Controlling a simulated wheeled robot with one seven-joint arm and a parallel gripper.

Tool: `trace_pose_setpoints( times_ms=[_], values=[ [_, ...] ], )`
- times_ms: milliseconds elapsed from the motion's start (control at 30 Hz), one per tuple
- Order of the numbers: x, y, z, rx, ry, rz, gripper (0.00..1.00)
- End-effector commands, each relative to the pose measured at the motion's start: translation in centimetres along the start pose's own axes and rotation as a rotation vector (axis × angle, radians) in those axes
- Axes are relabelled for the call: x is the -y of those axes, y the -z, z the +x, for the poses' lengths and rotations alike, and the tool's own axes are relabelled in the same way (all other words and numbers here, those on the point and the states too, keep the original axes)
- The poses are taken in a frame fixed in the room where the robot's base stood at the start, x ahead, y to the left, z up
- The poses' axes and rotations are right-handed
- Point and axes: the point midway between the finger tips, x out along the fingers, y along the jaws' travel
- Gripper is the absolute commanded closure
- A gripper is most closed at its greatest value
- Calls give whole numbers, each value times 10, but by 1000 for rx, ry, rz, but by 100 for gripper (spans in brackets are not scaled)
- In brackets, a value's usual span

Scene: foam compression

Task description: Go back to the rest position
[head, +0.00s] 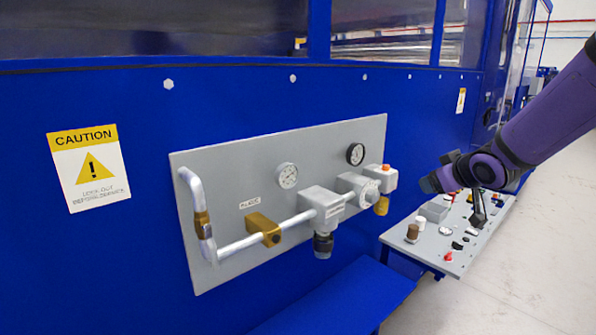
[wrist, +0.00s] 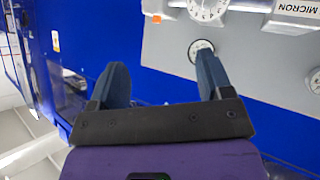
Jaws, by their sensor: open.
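My purple arm reaches in from the right of the head view, and its dark gripper (head: 432,182) is in the air to the right of the grey panel, above the near part of the side table as seen in the picture. In the wrist view my gripper (wrist: 164,72) has its two blue-grey fingers wide apart with nothing between them. The grey panel (wrist: 175,45) shows behind the fingers, with a dial (wrist: 207,10) at the top and a smaller black-rimmed gauge (wrist: 201,50) partly behind the right finger.
The grey panel (head: 225,170) on the blue wall carries gauges, a bent pipe (head: 193,190) and valve blocks (head: 325,205). The grey side table (head: 437,250) holds several small items. A blue ledge (head: 345,300) juts out below the panel. The pale floor (head: 520,290) at right is clear.

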Motion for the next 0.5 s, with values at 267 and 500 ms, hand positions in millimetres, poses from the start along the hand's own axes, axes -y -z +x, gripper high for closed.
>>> trace_pose_setpoints(
  times_ms=[267, 500],
  values=[
    [4, -4, -92, 179, -116, 83, 27],
    [23, -25, -172, 325, -138, 196, 27]
  ],
)
